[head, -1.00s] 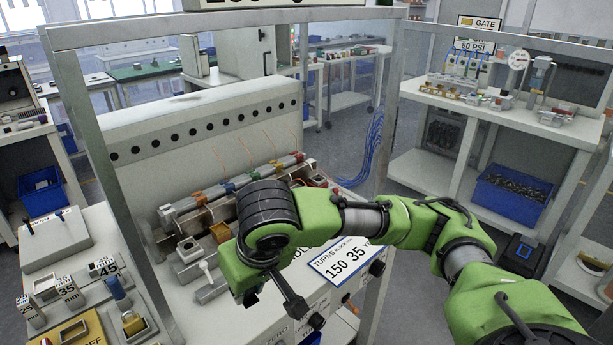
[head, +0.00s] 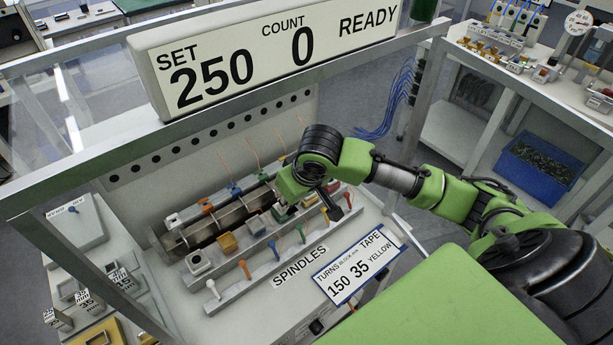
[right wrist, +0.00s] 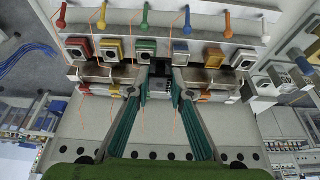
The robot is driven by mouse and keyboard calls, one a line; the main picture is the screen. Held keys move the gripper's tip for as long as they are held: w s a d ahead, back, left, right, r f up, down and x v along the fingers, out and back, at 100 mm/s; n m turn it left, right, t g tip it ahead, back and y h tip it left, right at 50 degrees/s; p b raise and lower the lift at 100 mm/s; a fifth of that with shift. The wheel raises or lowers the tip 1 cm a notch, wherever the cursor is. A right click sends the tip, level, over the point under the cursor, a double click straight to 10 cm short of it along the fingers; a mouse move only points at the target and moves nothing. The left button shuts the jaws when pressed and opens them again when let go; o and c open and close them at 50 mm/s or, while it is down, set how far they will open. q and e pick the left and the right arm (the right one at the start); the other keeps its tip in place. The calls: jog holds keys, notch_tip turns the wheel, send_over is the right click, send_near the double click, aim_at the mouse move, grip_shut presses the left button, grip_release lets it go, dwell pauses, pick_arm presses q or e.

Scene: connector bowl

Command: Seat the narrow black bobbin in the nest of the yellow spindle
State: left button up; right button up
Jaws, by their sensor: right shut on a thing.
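In the right wrist view my right gripper (right wrist: 158,88) has its two teal fingers closed on a small dark piece (right wrist: 160,86), apparently the narrow black bobbin; its outline is hard to make out. It hangs in front of the row of nests, between the green and blue ones. The yellow spindle's lever (right wrist: 102,16) and its square nest (right wrist: 111,50) are left of the fingers, apart from them. My left gripper is out of view.
Several coloured levers and nests line the SPINDLES bench, close together. A sign (head: 357,266) reads turns 150, 35, tape yellow. The display (head: 270,55) above reads SET 250, COUNT 0, READY. A metal frame post (head: 415,120) stands right of the winder, behind my right arm.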

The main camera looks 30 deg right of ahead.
pick_arm(q)
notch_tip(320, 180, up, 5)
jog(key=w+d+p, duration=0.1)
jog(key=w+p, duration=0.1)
jog(key=p, duration=0.1)
pick_arm(e)
jog(key=w+d+f+b, duration=0.1)
jog(key=w+d+f, duration=0.1)
jog(key=w+d, duration=0.1)
jog(key=w+d+f+b, duration=0.1)
jog(key=w+d+f, duration=0.2)
jog(key=d, duration=0.1)
jog(key=w+d+f+b, duration=0.1)
jog(key=w+d+f, duration=0.2)
jog(key=w+d, duration=0.1)
jog(key=shift+d+f, duration=0.25)
jog(key=shift+d, duration=0.05)
jog(key=shift+w+d+f+b, duration=0.25)
jog(key=shift+w+b, duration=0.15)
jog(key=shift+b, duration=0.25)
jog(key=shift+d+f+b, duration=0.1)
jog(key=shift+f+b, duration=0.15)
jog(key=shift+b, duration=0.2)
notch_tip(320, 180, down, 3)
jog(key=b, duration=0.3)
jog(key=shift+w+f, duration=0.1)
jog(key=shift+w, duration=0.05)
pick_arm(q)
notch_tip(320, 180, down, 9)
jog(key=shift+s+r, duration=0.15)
